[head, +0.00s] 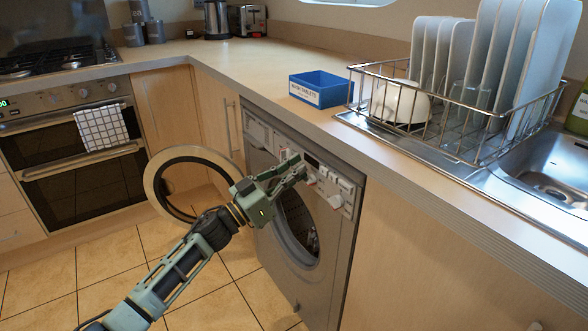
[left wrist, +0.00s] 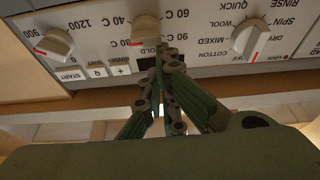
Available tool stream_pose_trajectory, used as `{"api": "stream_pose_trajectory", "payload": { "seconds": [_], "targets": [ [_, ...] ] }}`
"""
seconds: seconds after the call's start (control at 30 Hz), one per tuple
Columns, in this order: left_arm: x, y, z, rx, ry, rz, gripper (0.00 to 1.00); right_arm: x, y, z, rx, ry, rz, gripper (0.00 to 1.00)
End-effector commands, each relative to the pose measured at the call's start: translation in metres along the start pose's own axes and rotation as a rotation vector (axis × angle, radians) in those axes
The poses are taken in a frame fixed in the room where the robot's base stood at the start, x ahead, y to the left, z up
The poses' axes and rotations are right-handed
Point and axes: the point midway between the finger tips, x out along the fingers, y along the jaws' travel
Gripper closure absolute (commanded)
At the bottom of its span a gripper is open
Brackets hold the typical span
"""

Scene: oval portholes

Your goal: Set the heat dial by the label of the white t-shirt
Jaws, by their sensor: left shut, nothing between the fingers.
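The heat dial (left wrist: 147,28) is a white knob on the washing machine (head: 332,250) panel, with temperature labels around it. Its red mark points to the lower left, beside a label that looks like 30 C. My left gripper (left wrist: 165,58) is shut and empty, its fingertips just below and to the right of the dial; I cannot tell whether they touch it. In the head view the left gripper (head: 300,166) is at the machine's panel and hides part of it. The white t-shirt and its label are not in view. My right gripper is not in view.
A spin dial (left wrist: 53,43) and a programme dial (left wrist: 249,40) flank the heat dial. Small buttons (left wrist: 96,71) lie below it. The round door (head: 160,175) stands open left of my arm. A blue box (head: 320,90) and dish rack (head: 455,120) stand on the worktop.

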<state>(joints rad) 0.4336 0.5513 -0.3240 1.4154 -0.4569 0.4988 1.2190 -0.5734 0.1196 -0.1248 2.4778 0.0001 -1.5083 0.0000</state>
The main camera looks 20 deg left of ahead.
Motion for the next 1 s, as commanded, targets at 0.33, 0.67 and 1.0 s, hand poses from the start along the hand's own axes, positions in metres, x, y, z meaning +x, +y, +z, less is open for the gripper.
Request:
{"api": "stream_pose_trajectory", "payload": {
  "seconds": [0.33,0.67,1.0],
  "targets": [
    [0.0,0.0,0.0,-0.002,0.0,-0.001,1.0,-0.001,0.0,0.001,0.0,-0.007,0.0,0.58],
    [-0.001,-0.002,0.002,-0.054,-0.002,-0.019,1.0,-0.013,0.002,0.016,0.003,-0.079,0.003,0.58],
    [-0.003,-0.005,0.007,-0.18,-0.003,-0.062,1.0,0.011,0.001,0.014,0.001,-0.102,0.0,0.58]
  ]
}}
